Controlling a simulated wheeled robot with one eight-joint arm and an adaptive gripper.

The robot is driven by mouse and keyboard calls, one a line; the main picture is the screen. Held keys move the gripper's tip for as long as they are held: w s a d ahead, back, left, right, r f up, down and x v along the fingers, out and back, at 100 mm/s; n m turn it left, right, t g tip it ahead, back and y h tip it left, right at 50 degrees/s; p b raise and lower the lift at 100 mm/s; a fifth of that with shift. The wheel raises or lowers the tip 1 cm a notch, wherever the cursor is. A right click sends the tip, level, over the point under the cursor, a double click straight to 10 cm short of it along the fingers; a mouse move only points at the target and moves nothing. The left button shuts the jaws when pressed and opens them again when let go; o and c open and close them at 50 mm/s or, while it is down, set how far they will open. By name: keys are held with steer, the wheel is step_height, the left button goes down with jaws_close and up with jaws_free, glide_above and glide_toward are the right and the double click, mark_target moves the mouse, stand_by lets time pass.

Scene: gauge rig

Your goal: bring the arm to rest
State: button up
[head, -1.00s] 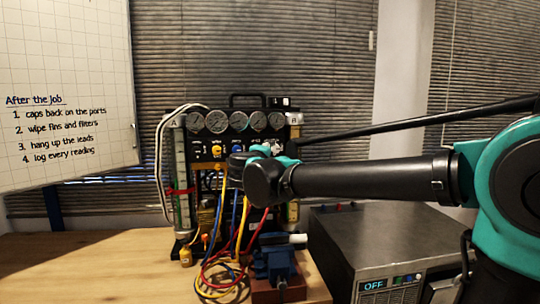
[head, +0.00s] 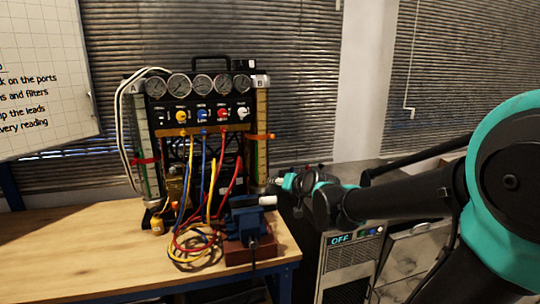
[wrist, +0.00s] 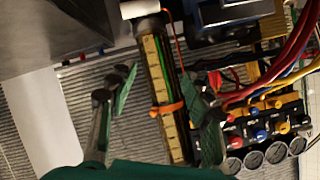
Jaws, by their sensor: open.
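My gripper (head: 290,182) is just right of the gauge rig (head: 203,112), in front of the grey unit, and looks small in the head view. In the wrist view my gripper (wrist: 158,90) has its fingers wide apart, with nothing between them touching either. The rig's column B (head: 262,110) stands behind that gap, with its orange band (wrist: 168,108). The rig has a row of gauges, coloured knobs, and yellow, blue and red hoses. My arm reaches in from the right, bent at the teal joint.
Hoses lie coiled on the wooden bench (head: 90,255). A grey unit (head: 350,240) reading OFF stands right of the bench, close to my arm. The bench's left part is clear.

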steer(key=s+d+f+g+h, duration=0.45)
steer(key=s+d+f, duration=0.55)
steer(key=d+f, duration=0.35)
steer(key=s+d+f+g, duration=0.1)
steer(key=s+f, duration=0.3)
steer(key=s, duration=0.2)
steer(key=s+d+f+g, duration=0.1)
steer(key=s+f+g, duration=0.1)
steer(key=s, duration=0.5)
steer(key=shift+s+f+n, duration=0.15)
steer(key=shift+f+n, duration=0.25)
steer(key=shift+f, duration=0.5)
steer(key=shift+h, duration=0.25)
